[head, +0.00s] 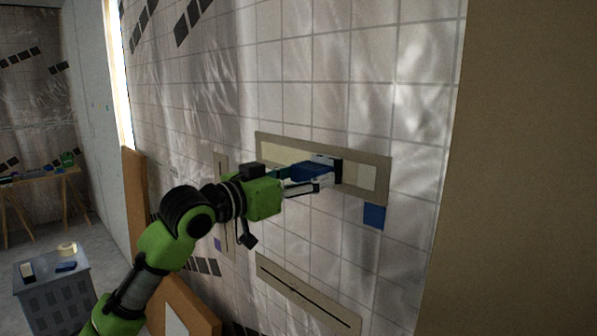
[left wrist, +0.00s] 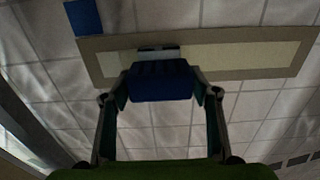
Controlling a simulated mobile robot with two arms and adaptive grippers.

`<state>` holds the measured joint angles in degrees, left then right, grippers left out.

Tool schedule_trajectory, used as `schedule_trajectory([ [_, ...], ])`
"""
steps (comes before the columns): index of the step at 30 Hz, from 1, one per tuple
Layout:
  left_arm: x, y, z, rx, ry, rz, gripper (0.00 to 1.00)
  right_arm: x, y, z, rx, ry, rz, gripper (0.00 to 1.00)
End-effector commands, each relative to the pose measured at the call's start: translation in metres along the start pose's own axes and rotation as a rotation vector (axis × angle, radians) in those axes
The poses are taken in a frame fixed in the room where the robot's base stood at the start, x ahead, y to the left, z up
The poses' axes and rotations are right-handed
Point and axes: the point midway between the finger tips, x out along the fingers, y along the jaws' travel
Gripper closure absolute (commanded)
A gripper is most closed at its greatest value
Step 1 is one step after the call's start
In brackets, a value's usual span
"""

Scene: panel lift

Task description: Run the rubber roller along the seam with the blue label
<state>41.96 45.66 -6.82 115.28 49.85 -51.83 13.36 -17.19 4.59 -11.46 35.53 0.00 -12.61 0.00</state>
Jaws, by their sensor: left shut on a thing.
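The seam is a pale cream band (head: 361,177) inside a long beige strip on the wall. The blue label (head: 374,215) sits just under the strip's right end; it shows at upper left in the left wrist view (left wrist: 83,17). My left gripper (head: 316,174) is shut on the blue handle of the rubber roller (left wrist: 160,82). My right gripper is not in view.
A lower strip with a dark slit (head: 305,291) and a vertical strip with a purple label (head: 218,244) are on the same wall. A grey stand (head: 55,292) with small items is at lower left. A brown panel (head: 530,150) closes off the right.

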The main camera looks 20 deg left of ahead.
Motion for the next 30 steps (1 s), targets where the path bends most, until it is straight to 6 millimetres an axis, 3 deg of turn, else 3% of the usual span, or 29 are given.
schedule_trajectory([
  [23, 0.003, 0.043, -0.001, 0.000, 0.002, 0.002, 0.62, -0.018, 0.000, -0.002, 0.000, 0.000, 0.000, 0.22],
  [30, 0.002, 0.064, -0.002, -0.001, 0.002, 0.004, 0.62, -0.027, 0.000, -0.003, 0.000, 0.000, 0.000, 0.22],
])
